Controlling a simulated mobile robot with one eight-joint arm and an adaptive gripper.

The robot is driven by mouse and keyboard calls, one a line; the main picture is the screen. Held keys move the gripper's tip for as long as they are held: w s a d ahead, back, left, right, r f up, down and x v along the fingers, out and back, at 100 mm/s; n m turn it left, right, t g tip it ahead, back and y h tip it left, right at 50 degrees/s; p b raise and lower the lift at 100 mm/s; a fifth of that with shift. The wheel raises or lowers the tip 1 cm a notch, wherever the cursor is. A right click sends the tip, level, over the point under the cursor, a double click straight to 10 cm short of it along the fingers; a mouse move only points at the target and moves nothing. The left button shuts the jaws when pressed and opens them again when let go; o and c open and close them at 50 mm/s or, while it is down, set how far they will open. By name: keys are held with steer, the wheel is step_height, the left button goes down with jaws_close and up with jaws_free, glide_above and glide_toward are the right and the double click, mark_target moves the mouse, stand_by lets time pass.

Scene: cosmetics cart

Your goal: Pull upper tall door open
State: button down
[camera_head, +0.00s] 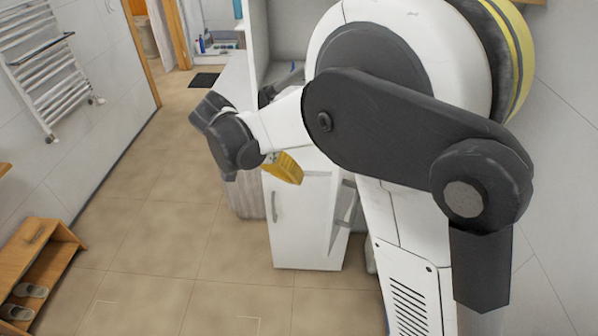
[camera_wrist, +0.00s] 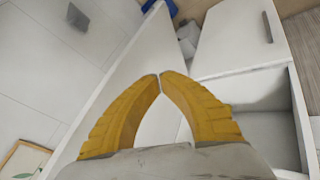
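My gripper (camera_wrist: 160,77) has yellow fingers whose tips meet in the wrist view, with nothing clearly seen between them. A long white panel (camera_wrist: 117,92) runs behind the fingers; I cannot tell whether it is the upper tall door or the cabinet's side. In the head view my gripper (camera_head: 286,168) points down in front of the white cabinet (camera_head: 308,225). The cabinet's tall upper part (camera_head: 257,35) shows a grey inside, partly hidden by my arm. No upper door handle is visible.
A lower white door (camera_head: 298,215) has an upright handle (camera_head: 274,207). The wrist view shows a white front with a handle (camera_wrist: 268,29) beside an open compartment (camera_wrist: 262,125). A wooden shoe rack (camera_head: 40,262) stands at left. The tiled floor between is clear.

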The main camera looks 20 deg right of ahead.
steer(key=s+d+f+b, duration=0.1)
steer(key=s+d+f, duration=0.1)
steer(key=d+f, duration=0.3)
steer(key=shift+s+d, duration=0.25)
steer(key=shift+d, duration=0.7)
